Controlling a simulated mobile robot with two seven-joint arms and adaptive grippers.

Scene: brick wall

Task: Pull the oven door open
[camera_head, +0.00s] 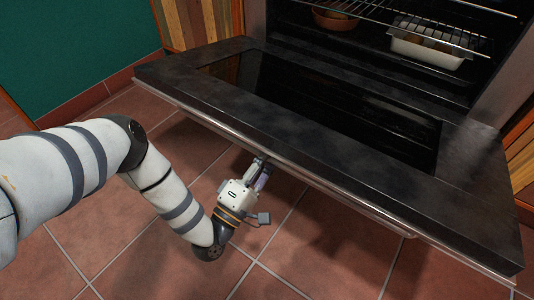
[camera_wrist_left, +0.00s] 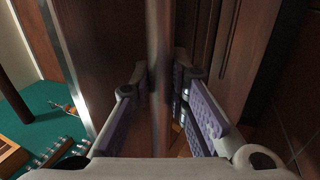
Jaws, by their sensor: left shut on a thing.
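The oven door (camera_head: 300,140) is swung down and stands wide open, close to level, in the head view. It is dark, with a glass pane in its inner face. A metal handle bar (camera_head: 350,197) runs along its outer edge. My left gripper (camera_head: 259,166) reaches that edge from below and is shut on the handle. In the left wrist view the handle bar (camera_wrist_left: 158,60) passes between the two purple-padded fingers. The door partly hides the fingertips in the head view. My right gripper is not in view.
Inside the oven, a wire rack (camera_head: 400,27) lies above a brown bowl (camera_head: 335,20) and a white dish (camera_head: 430,52) with food. Wooden cabinet panels flank the oven. The tiled floor (camera_head: 120,235) near the door is clear.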

